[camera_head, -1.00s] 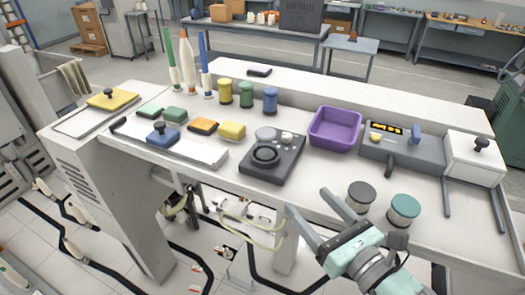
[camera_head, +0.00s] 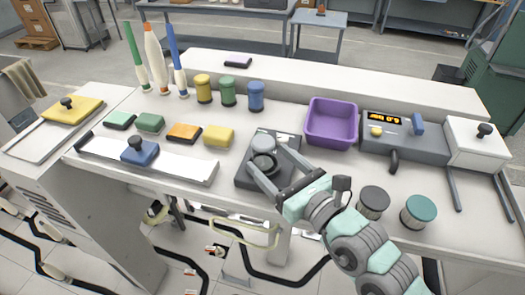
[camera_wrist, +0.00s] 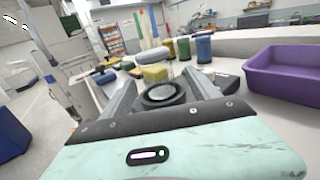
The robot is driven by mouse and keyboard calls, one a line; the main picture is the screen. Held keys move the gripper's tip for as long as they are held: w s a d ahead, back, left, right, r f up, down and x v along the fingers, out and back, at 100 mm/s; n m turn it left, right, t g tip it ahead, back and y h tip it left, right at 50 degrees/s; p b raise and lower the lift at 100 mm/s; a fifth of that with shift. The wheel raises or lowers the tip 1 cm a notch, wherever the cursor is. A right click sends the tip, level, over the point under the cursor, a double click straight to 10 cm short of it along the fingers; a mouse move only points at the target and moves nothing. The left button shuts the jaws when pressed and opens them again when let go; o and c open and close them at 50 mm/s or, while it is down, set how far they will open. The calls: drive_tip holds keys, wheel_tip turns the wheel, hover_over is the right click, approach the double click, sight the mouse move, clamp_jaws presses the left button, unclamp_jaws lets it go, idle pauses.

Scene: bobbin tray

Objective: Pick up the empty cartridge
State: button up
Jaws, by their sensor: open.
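No object is plainly recognisable as the empty cartridge. A dark box-shaped unit (camera_head: 243,178) stands at mid-table with a black ring (camera_head: 263,166) and a round grey knob on top. My gripper (camera_head: 264,158) is open, its two fingers spread over this unit on either side of the ring. Whether they touch it I cannot tell. In the wrist view the ring (camera_wrist: 162,94) shows between the fingers (camera_wrist: 162,84), with nothing held. Small blocks lie to the left: green ones, an orange one (camera_head: 184,133) and a yellow one (camera_head: 219,136). A dark-lidded canister (camera_head: 373,203) and a teal-lidded canister (camera_head: 418,211) stand at the right.
A purple bin (camera_head: 331,123) and a grey unit with a lit display (camera_head: 402,142) are behind right. Yellow, green and blue spools (camera_head: 256,97) stand behind. A white tray (camera_head: 181,168) with a blue handled block (camera_head: 139,152) is at left. Tall cones stand far left.

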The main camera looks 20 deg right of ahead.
sight(258, 149)
drive_tip(key=shift+a+r+p+x, duration=0.15)
drive_tip(key=shift+p+x, duration=0.3)
drive_tip(key=shift+x, duration=0.7)
drive_tip(key=shift+a+r+p+x, duration=0.15)
drive_tip(key=shift+p+x, duration=0.25)
drive_tip(key=shift+x, duration=0.75)
drive_tip(key=shift+w, duration=0.6)
drive_tip(key=shift+f, duration=0.1)
drive_tip(key=c, duration=1.5)
